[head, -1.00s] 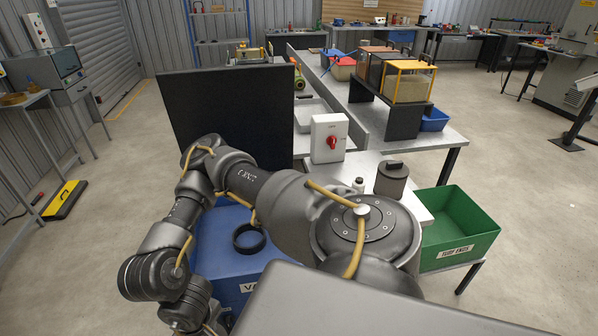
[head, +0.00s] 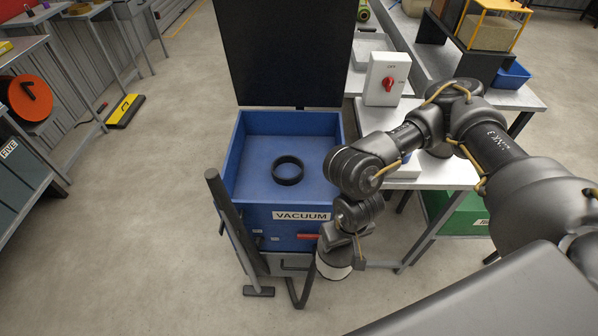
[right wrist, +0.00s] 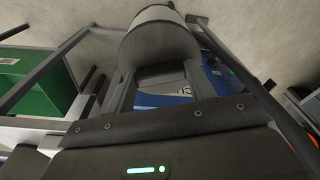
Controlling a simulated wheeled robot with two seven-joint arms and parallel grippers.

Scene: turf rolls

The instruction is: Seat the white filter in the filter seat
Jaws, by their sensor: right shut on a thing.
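The white filter (head: 334,268) hangs below my right gripper (head: 342,250) in the head view, in front of the lower right corner of the blue vacuum box. In the right wrist view the filter (right wrist: 160,42) shows a pale end and a dark grey side, between the fingers of my right gripper (right wrist: 160,72), which is shut on it. The filter seat looks to be the black ring (head: 287,170) on the blue floor inside the open vacuum box (head: 233,150). The ring is empty. The filter is outside the box, apart from the ring. My left gripper is not in view.
The box's black lid (head: 285,55) stands upright behind it. A dark bar (head: 228,215) and grey frame stand at its front left. A bench with a red-knobbed switch box (head: 387,78) is to the right, with a green bin (head: 462,215) below.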

